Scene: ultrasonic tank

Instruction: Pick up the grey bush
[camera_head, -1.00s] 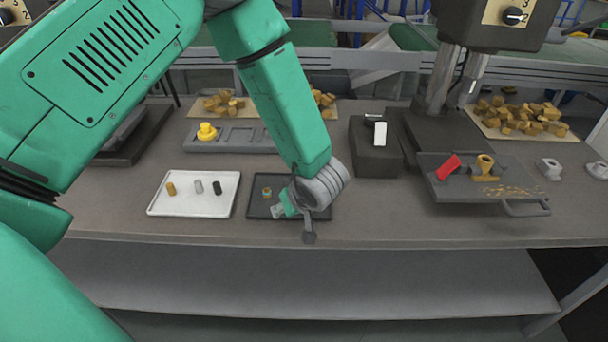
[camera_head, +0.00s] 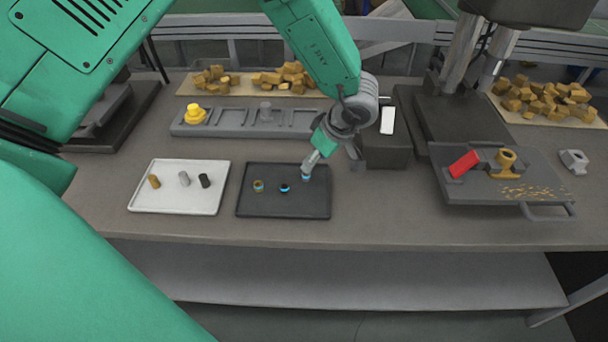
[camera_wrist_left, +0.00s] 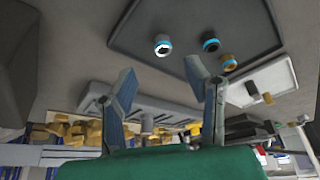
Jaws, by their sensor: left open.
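The grey bush (camera_head: 305,177), a small ring with a blue band, stands at the right of the dark tray (camera_head: 270,208). It also shows in the left wrist view (camera_wrist_left: 162,45), just beyond my fingertips and in line with the gap between them. My left gripper (camera_head: 320,161) is open and empty, close above the bush in the head view. One finger overlaps the bush there, so I cannot tell whether they touch. A black bush (camera_head: 284,188) and a brass-coloured bush (camera_head: 258,186) stand to its left on the tray. My right gripper is not in view.
A white tray (camera_head: 165,206) with brass, grey and black pins lies to the left. Behind is a grey fixture (camera_head: 225,128) with a yellow piece (camera_head: 195,115). A dark block (camera_head: 388,151) stands behind right, near my wrist. The bench front is clear.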

